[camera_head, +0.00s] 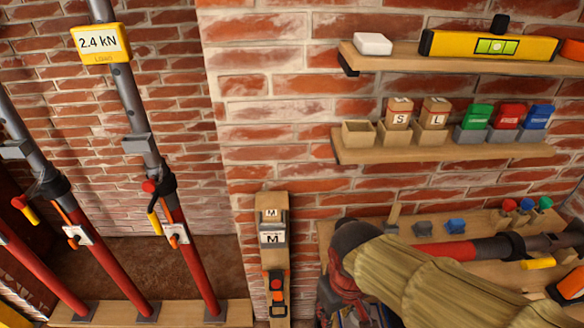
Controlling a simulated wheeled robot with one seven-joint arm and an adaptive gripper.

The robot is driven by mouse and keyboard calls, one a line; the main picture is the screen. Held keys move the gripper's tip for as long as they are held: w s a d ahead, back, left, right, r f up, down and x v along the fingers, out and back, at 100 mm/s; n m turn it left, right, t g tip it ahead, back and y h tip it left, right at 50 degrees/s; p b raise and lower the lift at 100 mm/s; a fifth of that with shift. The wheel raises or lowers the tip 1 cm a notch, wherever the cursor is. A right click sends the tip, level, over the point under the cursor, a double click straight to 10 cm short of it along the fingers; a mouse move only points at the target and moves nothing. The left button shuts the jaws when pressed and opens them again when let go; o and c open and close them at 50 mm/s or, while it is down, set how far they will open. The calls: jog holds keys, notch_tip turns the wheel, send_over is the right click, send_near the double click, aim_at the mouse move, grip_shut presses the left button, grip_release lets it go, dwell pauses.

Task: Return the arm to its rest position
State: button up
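My arm, in a ribbed khaki sleeve, enters from the lower right corner and reaches toward the lower middle of the head view. It ends there in a dark rounded joint, with dark and reddish parts below it running down to the bottom edge. I can make out no gripper fingers, so I cannot see whether the gripper holds anything. The arm covers part of the low wooden bench (484,221) behind it.
Red and grey props (195,258) stand at left, one with a yellow gauge (101,43) reading 2.4 kN. A wooden post (273,250) marked M stands mid-frame.

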jog(key=s+d+r+m+t, duration=0.1)
jog(key=d+r+m+t, duration=0.3)
jog(key=d+r, duration=0.5)
notch_tip(320, 180, up, 2)
jog(key=shift+d+r+t, duration=0.15)
jog(key=shift+d+t, duration=0.15)
jog(key=shift+d, duration=0.05)
dwell(1.5)
